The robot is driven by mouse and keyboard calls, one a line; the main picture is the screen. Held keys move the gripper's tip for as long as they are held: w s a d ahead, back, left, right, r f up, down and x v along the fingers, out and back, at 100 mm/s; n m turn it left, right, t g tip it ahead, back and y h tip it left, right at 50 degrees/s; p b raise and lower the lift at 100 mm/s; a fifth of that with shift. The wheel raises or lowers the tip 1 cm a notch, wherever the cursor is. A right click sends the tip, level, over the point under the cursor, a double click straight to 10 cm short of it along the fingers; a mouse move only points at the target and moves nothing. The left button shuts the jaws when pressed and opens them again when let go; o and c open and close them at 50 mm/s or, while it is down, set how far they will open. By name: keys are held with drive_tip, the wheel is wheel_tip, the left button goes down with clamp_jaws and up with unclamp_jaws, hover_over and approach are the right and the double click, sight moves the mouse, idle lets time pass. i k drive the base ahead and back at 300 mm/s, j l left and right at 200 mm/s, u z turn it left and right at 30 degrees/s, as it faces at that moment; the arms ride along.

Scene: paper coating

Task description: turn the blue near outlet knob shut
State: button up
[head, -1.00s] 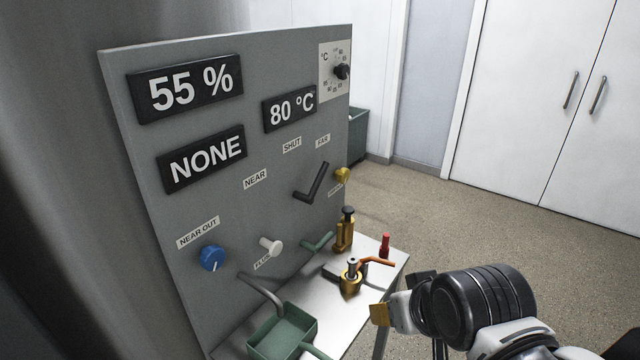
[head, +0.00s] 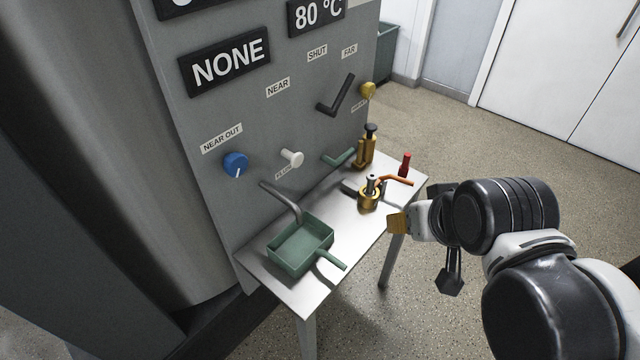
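The blue knob (head: 236,164) sits on the grey panel under the "NEAR OUT" label (head: 222,138), with a white pointer mark running down from its centre. My gripper (head: 398,222) is at the right, beyond the front edge of the steel table and well apart from the knob. One tan finger pad shows; the other fingertip is hidden, so its opening cannot be told. A curved grey spout (head: 283,202) comes out below the knob, above a green tray (head: 301,248) on the table.
A white knob (head: 291,158), green lever (head: 339,157), black lever (head: 336,97) and yellow knob (head: 368,90) are on the panel. A brass fitting with an orange handle (head: 369,193), a brass piece (head: 367,148) and a red item (head: 405,163) stand on the table (head: 342,222).

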sight(235, 163)
drive_tip(key=k+l+z, duration=0.1)
drive_tip(key=k+l, duration=0.15)
drive_tip(key=k, duration=0.2)
drive_tip(key=k+l, duration=0.25)
drive_tip(key=k, duration=0.2)
drive_tip(key=z, duration=0.05)
